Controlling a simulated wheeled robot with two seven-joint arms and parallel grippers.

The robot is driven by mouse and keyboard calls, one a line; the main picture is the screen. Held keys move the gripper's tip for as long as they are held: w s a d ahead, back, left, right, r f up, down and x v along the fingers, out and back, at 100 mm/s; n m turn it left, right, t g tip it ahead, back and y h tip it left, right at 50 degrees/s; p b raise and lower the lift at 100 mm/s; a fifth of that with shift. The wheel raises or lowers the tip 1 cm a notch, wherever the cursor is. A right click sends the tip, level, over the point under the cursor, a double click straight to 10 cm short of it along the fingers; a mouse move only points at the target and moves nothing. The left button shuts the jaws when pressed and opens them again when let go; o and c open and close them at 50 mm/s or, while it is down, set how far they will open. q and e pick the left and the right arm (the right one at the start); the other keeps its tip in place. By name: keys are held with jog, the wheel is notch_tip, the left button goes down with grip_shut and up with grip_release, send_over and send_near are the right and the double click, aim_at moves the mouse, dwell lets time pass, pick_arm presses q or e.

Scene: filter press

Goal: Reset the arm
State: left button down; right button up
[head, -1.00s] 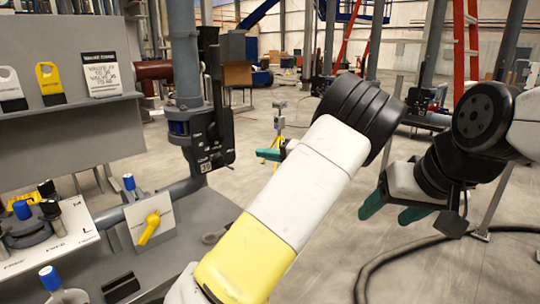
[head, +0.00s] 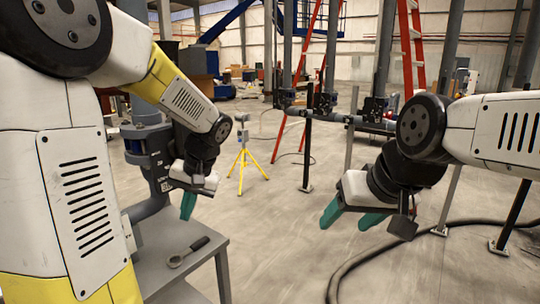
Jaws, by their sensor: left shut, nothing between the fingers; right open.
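My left arm comes in from the left and fills much of that side of the head view. My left gripper (head: 188,205) has green fingers that are together and empty. It hangs pointing down in front of the grey pipe and valve, above and beside the grey bench. My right gripper (head: 346,219) is at the right with its green fingers apart and nothing between them. It points down and to the left over open floor.
A grey bench (head: 215,243) with a wrench (head: 189,252) on it stands at lower left. A grey pipe with a valve body (head: 148,150) rises behind my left arm. A yellow tripod (head: 245,165), red ladders (head: 411,50) and a dark floor hose (head: 375,255) stand or lie beyond.

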pick_arm(q)
jog(key=s+d+r+t+h, duration=0.2)
jog(key=s+d+r+h, duration=0.1)
jog(key=s, duration=0.4)
jog(key=s+d+r+t+h, duration=0.3)
jog(key=s+r, duration=0.1)
jog(key=s, duration=0.4)
jog(key=shift+d+r+m, duration=0.3)
jog(key=shift+d+r, duration=0.1)
